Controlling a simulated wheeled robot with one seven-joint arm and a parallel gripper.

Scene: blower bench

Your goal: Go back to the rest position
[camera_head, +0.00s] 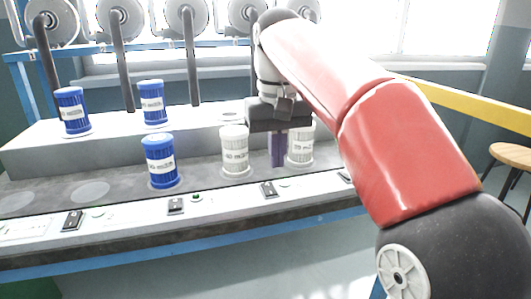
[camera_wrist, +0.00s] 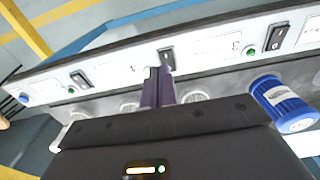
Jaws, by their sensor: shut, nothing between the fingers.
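My gripper (camera_head: 278,150) is over the bench in the head view, its purple fingers pointing down between two white canisters. The left white canister (camera_head: 235,152) stands upright beside it, and the right white canister (camera_head: 301,147) stands close behind the fingers, partly covered by my gripper. In the wrist view the fingers (camera_wrist: 158,88) are together, with nothing between them. I cannot tell whether the fingers touch either canister.
Blue canisters stand at the front (camera_head: 161,163), back middle (camera_head: 152,105) and back left (camera_head: 72,113). Several blower pipes hang at the back. Switches line the bench's front edge (camera_head: 110,222). A yellow rail (camera_head: 450,83) and stool (camera_head: 513,153) are right. Bench's front left is clear.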

